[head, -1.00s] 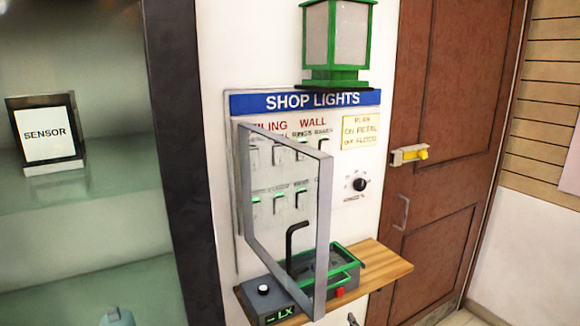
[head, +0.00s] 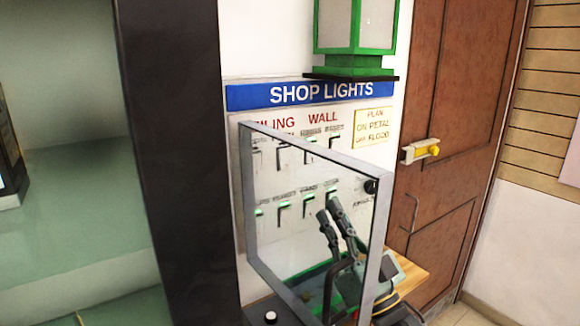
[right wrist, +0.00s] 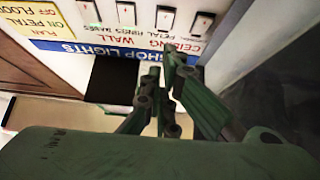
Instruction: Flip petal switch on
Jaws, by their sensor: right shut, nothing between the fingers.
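The SHOP LIGHTS panel (head: 246,215) on the wall carries two rows of switches, seen largely through a clear hinged cover. Small labels are blurred in the head view. In the right wrist view, upside down, the PETAL label seems to go with the top-row switch second from the right (right wrist: 165,17), which appears second from the left in the head view (head: 283,153). My right gripper (head: 328,214) is shut and empty, its tips pointing up near the lower row, seen through the cover. In the wrist view its fingers (right wrist: 168,70) point toward the panel; contact is unclear. My left gripper is out of view.
The framed clear cover (head: 318,152) stands swung out from the panel. A green lantern (head: 355,65) juts out above. A plan sign (head: 374,126) reads ON PETAL, OFF FLOOD. A wooden shelf (head: 412,273) lies below, a brown door (head: 455,130) to the right.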

